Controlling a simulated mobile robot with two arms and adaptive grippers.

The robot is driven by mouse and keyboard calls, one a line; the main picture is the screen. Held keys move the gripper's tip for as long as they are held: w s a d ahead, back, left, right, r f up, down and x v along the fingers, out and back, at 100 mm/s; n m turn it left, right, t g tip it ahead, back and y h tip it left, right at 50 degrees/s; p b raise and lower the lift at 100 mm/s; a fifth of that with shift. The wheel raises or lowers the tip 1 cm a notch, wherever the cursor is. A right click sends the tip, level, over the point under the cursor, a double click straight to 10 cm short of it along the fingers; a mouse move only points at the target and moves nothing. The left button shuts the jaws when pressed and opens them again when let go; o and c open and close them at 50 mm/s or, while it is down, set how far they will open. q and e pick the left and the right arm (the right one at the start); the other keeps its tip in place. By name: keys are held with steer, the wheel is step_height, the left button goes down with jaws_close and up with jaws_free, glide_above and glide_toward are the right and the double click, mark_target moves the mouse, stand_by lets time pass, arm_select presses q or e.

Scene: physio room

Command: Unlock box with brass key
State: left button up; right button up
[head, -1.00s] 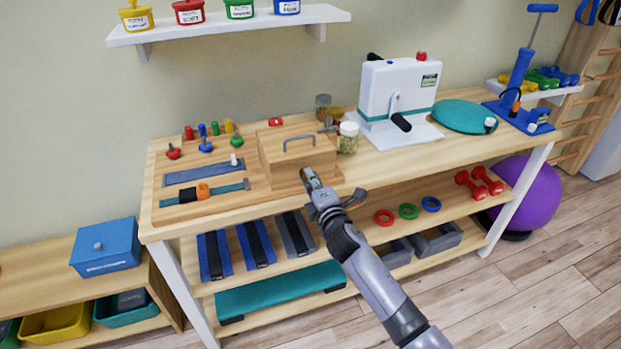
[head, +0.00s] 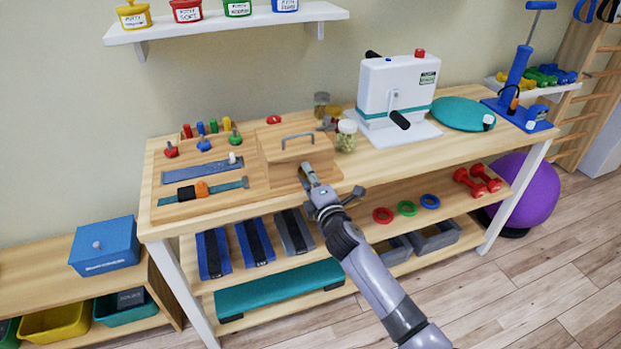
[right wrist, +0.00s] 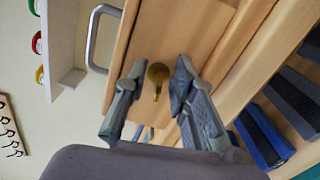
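The wooden box (head: 284,149) with a grey arched handle (head: 297,137) stands on the bench; its front also shows in the right wrist view (right wrist: 185,35). A brass piece (right wrist: 157,73) with a round head and a narrow stem is at the box front. It looks like the key at the lock; I cannot tell how deep it sits. My right gripper (head: 306,172) is at the box front. In the right wrist view its fingers (right wrist: 160,75) are apart, one on each side of the brass piece, with gaps visible. My left gripper is out of view.
A board with coloured pegs (head: 203,144) and a strap (head: 203,191) lies left of the box. A lidded jar (head: 346,136) and a white crank machine (head: 397,88) stand to its right. The lower shelf holds red dumbbells (head: 477,181) and coloured rings (head: 408,210).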

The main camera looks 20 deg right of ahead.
steer(key=s, duration=1.2)
steer(key=shift+d, duration=0.2)
steer(key=shift+f, duration=0.1)
